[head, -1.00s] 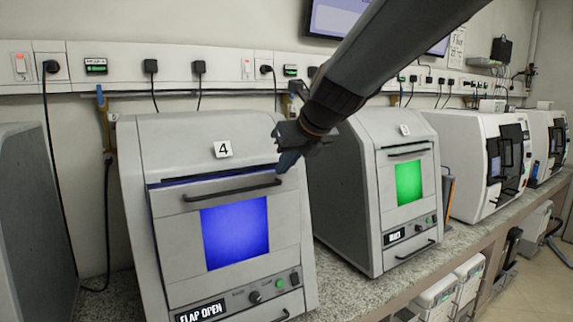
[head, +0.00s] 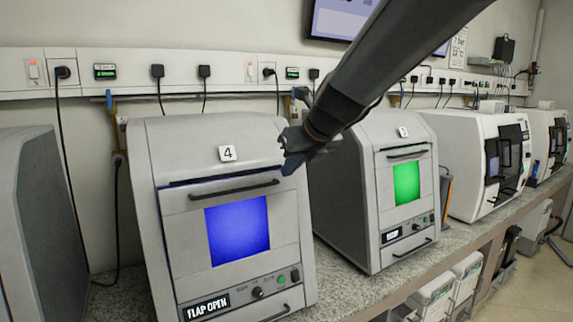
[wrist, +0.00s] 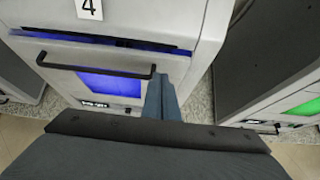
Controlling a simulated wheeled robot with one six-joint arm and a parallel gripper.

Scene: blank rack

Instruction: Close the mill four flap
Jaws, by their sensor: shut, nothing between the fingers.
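Mill four (head: 228,153) is the grey machine with the "4" label, on the bench at the left of the head view. Its front flap (head: 180,222) carries a dark bar handle (head: 234,190) and a blue-lit window. The display (head: 207,307) reads "FLAP OPEN". A narrow gap shows along the flap's top edge; it also shows as a blue-lit slit in the wrist view (wrist: 100,42). My gripper (head: 288,168) is shut and empty, near the upper right corner of the flap. In the wrist view its fingertips (wrist: 165,80) appear beside the right end of the handle; contact cannot be told.
A similar mill (head: 350,190) with a green window stands to the right, a gap away. White machines (head: 470,165) stand farther right along the bench. A grey cabinet (head: 40,220) is at the far left. Wall sockets and cables run behind.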

